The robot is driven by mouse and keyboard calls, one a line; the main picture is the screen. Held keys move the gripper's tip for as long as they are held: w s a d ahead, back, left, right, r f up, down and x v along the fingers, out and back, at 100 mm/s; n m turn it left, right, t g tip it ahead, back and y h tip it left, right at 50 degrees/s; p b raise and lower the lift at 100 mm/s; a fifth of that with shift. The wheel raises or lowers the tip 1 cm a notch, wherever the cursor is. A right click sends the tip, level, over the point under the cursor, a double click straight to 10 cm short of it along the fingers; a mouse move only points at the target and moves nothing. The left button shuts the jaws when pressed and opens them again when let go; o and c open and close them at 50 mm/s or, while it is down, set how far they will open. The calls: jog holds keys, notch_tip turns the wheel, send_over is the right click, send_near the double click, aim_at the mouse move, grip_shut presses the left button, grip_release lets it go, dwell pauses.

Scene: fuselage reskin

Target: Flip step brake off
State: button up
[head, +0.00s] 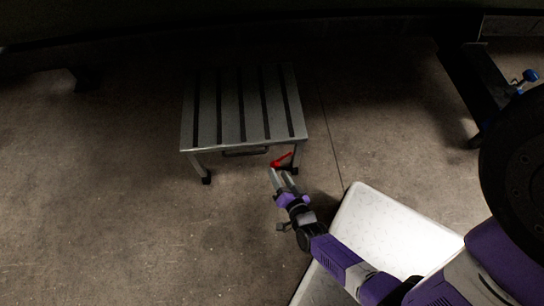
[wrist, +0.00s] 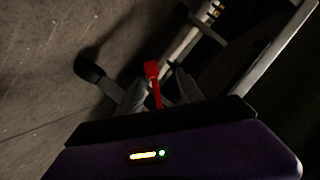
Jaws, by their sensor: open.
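The step (head: 243,110) is a low grey platform with a slatted top, standing on the concrete floor. Its red brake lever (head: 282,160) is at the front right leg, low near the caster, and slants up to the right. In the wrist view the red lever (wrist: 153,78) stands up between my fingertips. My gripper (head: 279,180) is open, with its fingers right at the lever; whether either finger touches it I cannot tell. The lower end of the lever is partly hidden by the gripper in the wrist view.
A dark beam (head: 300,25) runs across the top, above the step's far side. A dark stand leg with a blue knob (head: 530,75) is at the right. The floor (head: 90,200) left of the step is clear.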

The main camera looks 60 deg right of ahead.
jog(key=shift+w+d+f+m+b, duration=0.15)
jog(key=shift+d+f, duration=0.2)
jog(key=shift+f, duration=0.15)
jog(key=shift+w+d+f+m+b, duration=0.15)
jog(key=shift+d+f, duration=0.15)
jog(key=shift+f, duration=0.15)
jog(key=b+x, duration=0.3)
jog(key=x, duration=0.4)
jog(key=shift+d, duration=0.2)
jog(key=shift+w, duration=0.1)
grip_shut()
dwell(0.4)
